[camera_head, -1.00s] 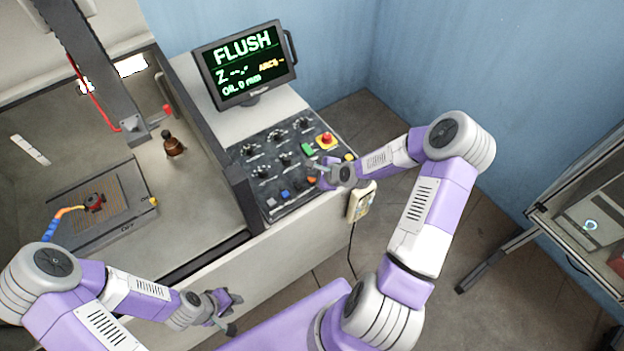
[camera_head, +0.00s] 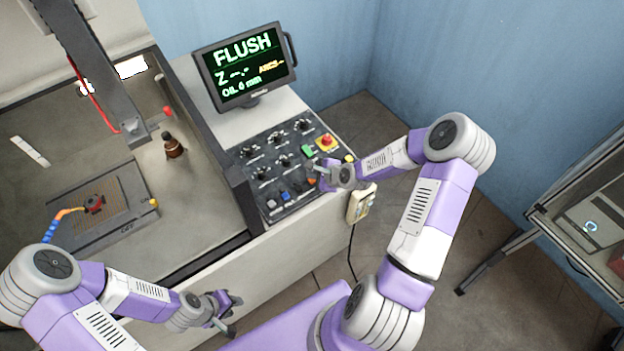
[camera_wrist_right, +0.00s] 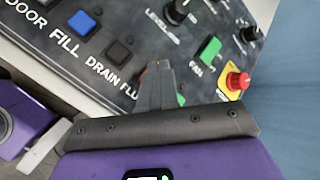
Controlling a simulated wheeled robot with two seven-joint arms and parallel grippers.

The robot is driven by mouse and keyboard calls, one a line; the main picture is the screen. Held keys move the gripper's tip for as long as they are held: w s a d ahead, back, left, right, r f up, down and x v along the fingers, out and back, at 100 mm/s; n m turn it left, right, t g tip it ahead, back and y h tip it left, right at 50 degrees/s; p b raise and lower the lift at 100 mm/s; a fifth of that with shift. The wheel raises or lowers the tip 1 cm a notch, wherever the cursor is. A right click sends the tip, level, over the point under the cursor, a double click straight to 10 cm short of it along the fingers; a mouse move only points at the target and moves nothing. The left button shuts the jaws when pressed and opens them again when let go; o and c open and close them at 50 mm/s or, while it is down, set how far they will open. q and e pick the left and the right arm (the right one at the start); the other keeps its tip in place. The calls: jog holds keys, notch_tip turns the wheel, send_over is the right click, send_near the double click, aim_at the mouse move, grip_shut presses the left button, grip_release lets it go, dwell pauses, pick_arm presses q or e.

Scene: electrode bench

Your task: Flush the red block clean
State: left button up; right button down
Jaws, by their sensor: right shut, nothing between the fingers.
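The red block (camera_head: 94,203) sits on the slotted plate (camera_head: 135,197) in the machine's tank. An orange-tipped blue hose nozzle (camera_head: 66,213) points at it from the left. My right gripper (camera_head: 316,171) is shut and empty, low over the control panel (camera_head: 252,178), close to an orange button (camera_head: 311,181). In the right wrist view its closed fingertips (camera_wrist_right: 158,68) cover the end of the "FLU..." label; whether they touch a button cannot be told. The display (camera_head: 245,65) reads FLUSH, with smaller lines below. My left gripper (camera_head: 228,311) is open and empty in front of the bench.
The panel also has a green button (camera_head: 308,151), a red mushroom button on yellow (camera_head: 326,140) and several knobs. A brown bottle (camera_head: 173,145) stands in the tank. A pendant (camera_head: 361,203) hangs on the bench front. A cabinet (camera_head: 590,215) stands at right.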

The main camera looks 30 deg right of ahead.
aim_at(314, 182)
jog(key=shift+f, duration=0.1)
dwell(0.7)
jog(key=shift+f+b, duration=0.3)
jog(key=shift+f, duration=0.05)
jog(key=shift+f+b, duration=0.35)
jog(key=shift+f, duration=0.1)
dwell(0.6)
jog(key=shift+r, duration=0.1)
jog(key=shift+r+p, duration=0.7)
jog(key=shift+r, duration=0.1)
notch_tip(314, 182, up, 5)
jog(key=p, duration=0.4)
dwell(0.4)
